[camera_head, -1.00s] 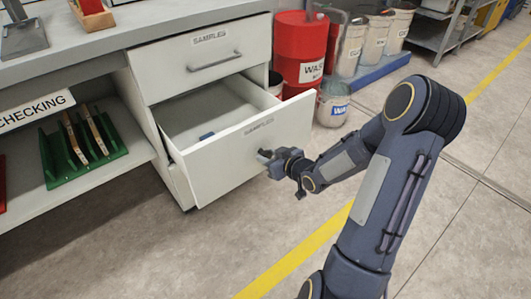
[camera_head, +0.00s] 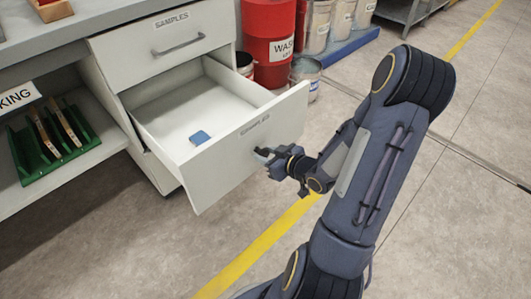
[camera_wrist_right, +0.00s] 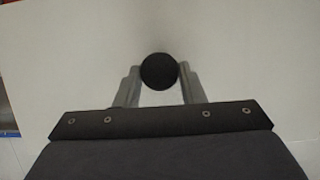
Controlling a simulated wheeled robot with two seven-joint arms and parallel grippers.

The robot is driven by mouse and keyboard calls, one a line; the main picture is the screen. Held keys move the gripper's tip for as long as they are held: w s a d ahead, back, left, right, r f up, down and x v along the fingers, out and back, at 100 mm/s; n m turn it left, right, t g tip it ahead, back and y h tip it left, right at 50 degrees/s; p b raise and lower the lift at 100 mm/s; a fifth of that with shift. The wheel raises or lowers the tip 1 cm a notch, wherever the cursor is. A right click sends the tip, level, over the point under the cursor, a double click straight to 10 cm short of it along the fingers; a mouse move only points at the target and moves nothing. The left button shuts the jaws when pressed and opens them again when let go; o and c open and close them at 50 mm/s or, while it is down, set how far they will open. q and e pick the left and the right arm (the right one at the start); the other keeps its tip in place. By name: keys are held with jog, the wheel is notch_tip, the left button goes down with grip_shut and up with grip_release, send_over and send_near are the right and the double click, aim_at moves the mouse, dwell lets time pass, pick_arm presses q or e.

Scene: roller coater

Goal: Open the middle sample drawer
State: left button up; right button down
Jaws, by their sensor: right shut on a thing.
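The middle sample drawer (camera_head: 225,165), a white drawer labelled SAMPLES, stands pulled well out below the closed top drawer (camera_head: 165,46). A small blue object (camera_head: 200,138) lies inside it. My right gripper (camera_head: 264,153) is at the right part of the drawer front, its fingers shut on the handle. In the right wrist view, a dark round part (camera_wrist_right: 159,71) sits between the two fingers, against the white drawer front. The rest of the handle is hidden by the gripper. My left gripper is not in view.
A green rack (camera_head: 55,140) stands on the shelf at left. A red waste drum (camera_head: 268,45) and several buckets stand behind the drawer at right. The floor in front of the drawer is clear, with a yellow line (camera_head: 250,255) across it.

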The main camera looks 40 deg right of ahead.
jog(key=c, duration=1)
grip_release()
jog(key=shift+o, duration=0.2)
jog(key=p+v, duration=0.2)
jog(key=v, duration=0.5)
jog(key=shift+s+p, duration=0.4)
jog(key=shift+r, duration=0.1)
